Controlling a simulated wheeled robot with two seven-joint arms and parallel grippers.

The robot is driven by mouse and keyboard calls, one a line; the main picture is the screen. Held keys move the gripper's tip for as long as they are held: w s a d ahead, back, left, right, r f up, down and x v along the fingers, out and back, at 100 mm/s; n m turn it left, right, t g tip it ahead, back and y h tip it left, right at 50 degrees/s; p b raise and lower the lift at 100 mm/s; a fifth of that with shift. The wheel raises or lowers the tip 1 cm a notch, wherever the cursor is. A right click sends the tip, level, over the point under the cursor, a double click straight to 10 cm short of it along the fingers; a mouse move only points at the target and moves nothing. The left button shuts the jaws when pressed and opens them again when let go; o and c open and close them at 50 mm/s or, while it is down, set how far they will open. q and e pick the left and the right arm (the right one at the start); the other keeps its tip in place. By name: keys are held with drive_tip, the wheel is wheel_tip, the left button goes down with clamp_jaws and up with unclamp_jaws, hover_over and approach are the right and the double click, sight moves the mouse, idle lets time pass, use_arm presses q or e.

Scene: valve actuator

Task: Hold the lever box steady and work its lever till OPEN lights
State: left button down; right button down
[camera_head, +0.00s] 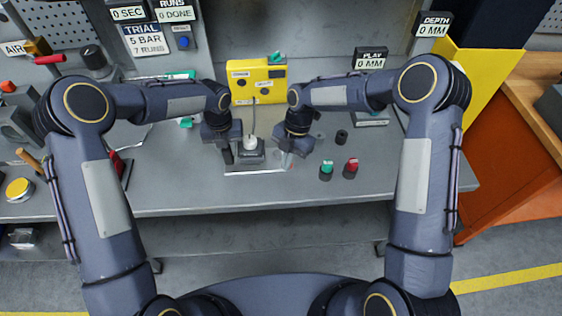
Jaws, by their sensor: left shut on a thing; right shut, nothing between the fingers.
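The lever box (256,157) is a small grey block low on the middle of the bench, with a pale rounded part (250,142) on top. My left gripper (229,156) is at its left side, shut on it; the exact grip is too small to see. My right gripper (287,160) is shut and empty, just right of the box; I cannot tell whether it touches the box. A yellow unit (257,82) with pale labels stands behind, and a thin dark line runs down from it toward the box. No lit OPEN sign can be made out.
Green-topped (326,169) and red-topped (351,167) pieces and a dark cylinder (342,136) stand right of my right gripper. The grey bench (185,190) is clear along its front. A yellow panel (478,85) and orange cabinet (510,160) bound the right side.

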drive_tip(key=d+n, duration=0.1)
drive_tip(key=w+n, duration=0.1)
drive_tip(key=shift+d+f+n+g+h, duration=0.1)
drive_tip(key=shift+d+n+g+h, duration=0.2)
drive_tip(key=shift+d+n+h, duration=0.1)
drive_tip(key=shift+w+d+n, duration=0.3)
drive_tip(key=shift+d+n, duration=0.05)
drive_tip(key=shift+n, duration=0.35)
drive_tip(key=shift+w+d, duration=0.7)
drive_tip(key=shift+w, duration=0.35)
drive_tip(key=shift+s+d, duration=0.1)
drive_tip(key=shift+s, duration=0.4)
drive_tip(key=s, duration=0.3)
drive_tip(key=shift+r, duration=0.35)
drive_tip(key=a+v, duration=0.1)
drive_tip(key=v, duration=0.8)
drive_tip(key=shift+w+a+r, duration=0.15)
drive_tip(key=shift+w+r, duration=0.05)
drive_tip(key=shift+w, duration=0.05)
